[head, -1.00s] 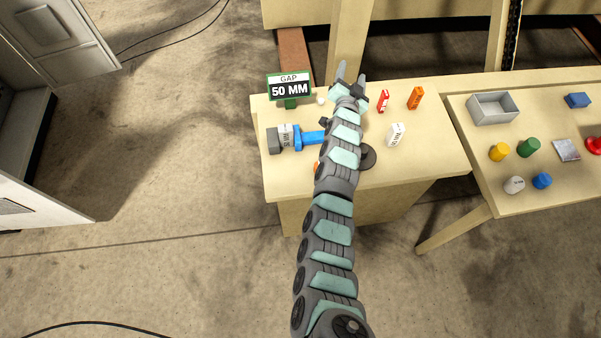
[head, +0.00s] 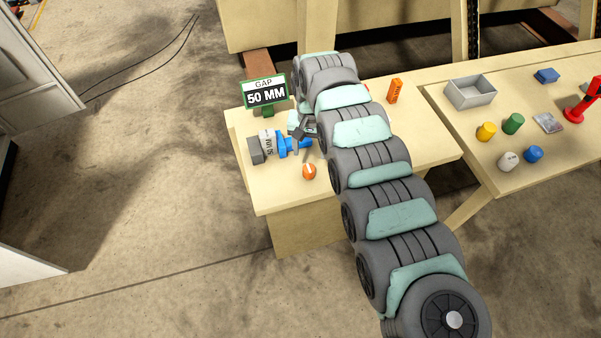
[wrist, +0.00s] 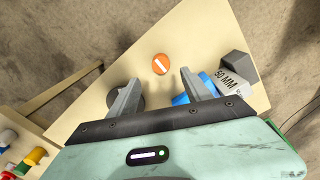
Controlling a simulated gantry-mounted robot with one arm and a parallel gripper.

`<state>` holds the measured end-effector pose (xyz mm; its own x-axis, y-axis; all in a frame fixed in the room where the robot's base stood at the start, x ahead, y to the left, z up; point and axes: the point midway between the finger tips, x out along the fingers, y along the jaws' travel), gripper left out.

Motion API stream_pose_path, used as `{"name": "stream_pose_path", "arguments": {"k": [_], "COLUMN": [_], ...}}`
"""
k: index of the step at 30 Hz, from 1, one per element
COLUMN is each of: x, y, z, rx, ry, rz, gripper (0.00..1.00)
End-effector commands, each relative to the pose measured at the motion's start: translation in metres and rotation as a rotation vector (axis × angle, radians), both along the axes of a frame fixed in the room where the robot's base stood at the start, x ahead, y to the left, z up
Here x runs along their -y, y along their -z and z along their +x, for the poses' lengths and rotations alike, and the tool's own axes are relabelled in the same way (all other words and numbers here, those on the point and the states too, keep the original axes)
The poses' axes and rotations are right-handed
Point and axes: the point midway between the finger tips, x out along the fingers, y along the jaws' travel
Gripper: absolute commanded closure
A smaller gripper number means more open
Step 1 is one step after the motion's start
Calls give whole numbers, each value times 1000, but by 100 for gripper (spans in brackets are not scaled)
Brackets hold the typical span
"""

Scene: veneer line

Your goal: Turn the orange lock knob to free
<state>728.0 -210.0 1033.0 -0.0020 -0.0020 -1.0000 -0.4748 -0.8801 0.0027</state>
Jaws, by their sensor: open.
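The orange lock knob (head: 309,171) sits on the near part of the light wooden bench top, clear of my arm. In the wrist view the knob (wrist: 161,64) shows a white bar across its face and lies ahead of and between the fingertips. My gripper (wrist: 162,84) is open, with nothing between its fingers. In the head view my gripper (head: 301,150) points down beside the blue part (head: 282,145), partly hidden by my arm. The grey and white block marked 50 MM (wrist: 231,80) adjoins the blue part, right of the fingers in the wrist view.
A green-framed sign (head: 265,95) reads GAP 50 MM at the bench's back left. An orange block (head: 395,91) stands at the back right. The side table (head: 467,140) carries a grey tray (head: 470,92) and several coloured pieces. My arm hides the bench's middle.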

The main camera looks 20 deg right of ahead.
Motion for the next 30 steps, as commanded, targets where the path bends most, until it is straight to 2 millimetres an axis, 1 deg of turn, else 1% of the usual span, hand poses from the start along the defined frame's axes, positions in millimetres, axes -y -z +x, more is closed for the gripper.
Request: {"name": "stream_pose_path", "arguments": {"k": [4, 9, 16, 21, 30], "x": [-3, -4, -3, -2, -1], "y": [19, 54, 92, 103, 105], "z": [-1, -1, 0, 1, 1], "rx": [-6, -4, -1, 2, 3], "ry": [-2, -3, -3, -3, -2], "rz": [3, 5, 4, 1, 1], "gripper": [43, 43, 43, 43, 43]}}
